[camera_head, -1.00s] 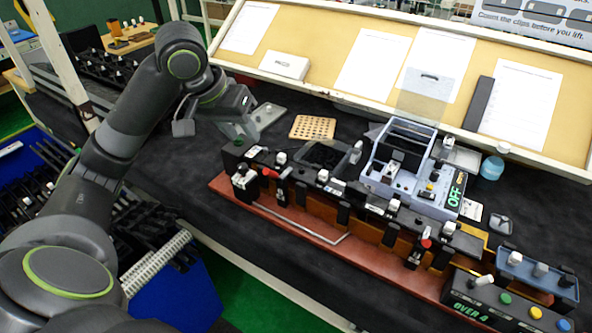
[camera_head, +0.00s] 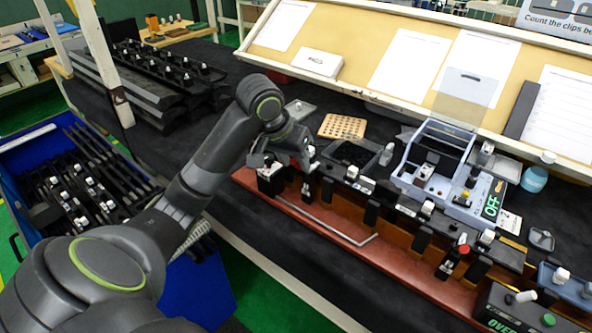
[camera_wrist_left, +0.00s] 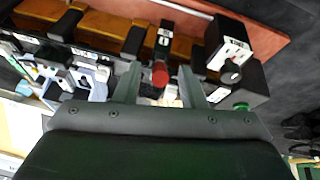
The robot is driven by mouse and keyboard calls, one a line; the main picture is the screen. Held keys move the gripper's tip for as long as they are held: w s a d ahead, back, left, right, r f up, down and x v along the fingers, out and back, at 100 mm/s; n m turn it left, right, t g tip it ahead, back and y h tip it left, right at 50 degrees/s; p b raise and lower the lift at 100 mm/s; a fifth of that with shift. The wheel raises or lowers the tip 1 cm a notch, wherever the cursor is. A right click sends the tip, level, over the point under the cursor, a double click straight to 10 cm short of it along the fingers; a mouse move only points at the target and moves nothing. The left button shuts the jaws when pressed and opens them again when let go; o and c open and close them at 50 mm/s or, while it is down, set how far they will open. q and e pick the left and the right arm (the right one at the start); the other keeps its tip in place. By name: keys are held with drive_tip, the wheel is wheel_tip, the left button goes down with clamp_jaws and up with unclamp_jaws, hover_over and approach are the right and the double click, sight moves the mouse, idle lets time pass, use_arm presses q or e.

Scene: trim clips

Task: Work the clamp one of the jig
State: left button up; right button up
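The jig (camera_head: 392,272) is a long red-brown base with a black-topped rail, running from the centre to the lower right in the head view. A black clamp (camera_head: 308,188) stands near its left end; its red knob (camera_wrist_left: 160,73) shows in the left wrist view, and my gripper hides it in the head view. Which clamp is number one cannot be read. My left gripper (camera_head: 287,158) is above that end of the jig. Its fingers (camera_wrist_left: 160,88) are apart, with the red knob in line with the gap; contact cannot be told. My right gripper is out of view.
Another red-knobbed clamp (camera_head: 462,250) stands farther right on the jig. A black block with a round knob (camera_wrist_left: 228,45) is close beside the left gripper. A grey-blue fixture reading OFF (camera_head: 452,203) stands behind the jig. A blue bin (camera_head: 190,290) is at left.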

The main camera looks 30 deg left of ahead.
use_arm(q)
drive_tip(key=shift+x, duration=0.85)
clamp_jaws()
